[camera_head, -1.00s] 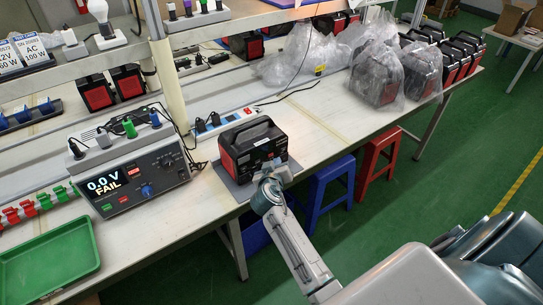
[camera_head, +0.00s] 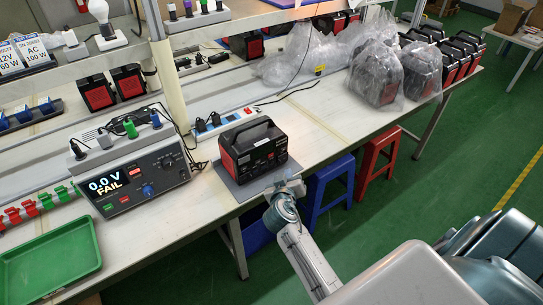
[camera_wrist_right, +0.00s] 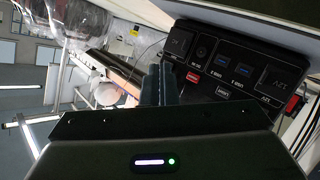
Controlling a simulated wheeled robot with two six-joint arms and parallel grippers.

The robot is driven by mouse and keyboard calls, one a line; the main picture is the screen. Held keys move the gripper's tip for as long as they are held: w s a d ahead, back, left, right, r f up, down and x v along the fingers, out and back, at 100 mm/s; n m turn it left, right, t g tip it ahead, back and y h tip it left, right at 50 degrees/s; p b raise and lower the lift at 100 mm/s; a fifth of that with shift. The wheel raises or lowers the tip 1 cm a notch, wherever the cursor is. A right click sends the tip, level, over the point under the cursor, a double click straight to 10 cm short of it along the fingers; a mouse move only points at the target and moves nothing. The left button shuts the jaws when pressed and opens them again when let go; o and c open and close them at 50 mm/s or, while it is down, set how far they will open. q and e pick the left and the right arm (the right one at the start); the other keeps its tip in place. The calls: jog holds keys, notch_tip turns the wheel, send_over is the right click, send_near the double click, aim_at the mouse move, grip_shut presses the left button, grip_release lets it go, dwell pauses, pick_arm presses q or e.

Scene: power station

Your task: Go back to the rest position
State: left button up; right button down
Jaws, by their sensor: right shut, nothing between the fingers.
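My right gripper (camera_head: 285,187) is at the table's front edge, just in front of a black and red power station (camera_head: 253,149). It is shut and empty, with a small gap between it and the power station. In the right wrist view, the shut fingers (camera_wrist_right: 161,84) point toward the power station's dark front panel (camera_wrist_right: 235,66), which has several ports. The power station stands upright on a grey mat (camera_head: 232,187). My left gripper does not show.
A tester (camera_head: 130,180) reading "0.0 V FAIL" stands to the left, with a green tray (camera_head: 45,265) at the near left. Bagged power stations (camera_head: 378,72) stand at the back right. Blue (camera_head: 330,185) and red (camera_head: 378,158) stools stand at the table's front edge.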

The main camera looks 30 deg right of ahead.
dwell(0.7)
jog(key=s+a+f+n+g+y, duration=0.15)
jog(key=s+f, duration=0.25)
jog(key=f, duration=0.7)
jog(key=s+a+f+n+g+y, duration=0.15)
jog(key=s+f, duration=0.25)
jog(key=f, duration=0.6)
jog(key=s+a+f+g+y, duration=0.1)
jog(key=s+f+g+y, duration=0.3)
jog(key=f, duration=0.7)
jog(key=s+f+g, duration=0.1)
jog(key=s+f, duration=0.5)
jog(key=s, duration=0.6)
jog(key=s+f+g+y, duration=0.1)
jog(key=s+f, duration=0.5)
jog(key=s, duration=0.6)
jog(key=s+f+g, duration=0.1)
jog(key=s+f, duration=0.6)
jog(key=s, duration=0.4)
jog(key=shift+s+a, duration=0.15)
jog(key=shift+s, duration=0.25)
jog(key=shift+f, duration=0.1)
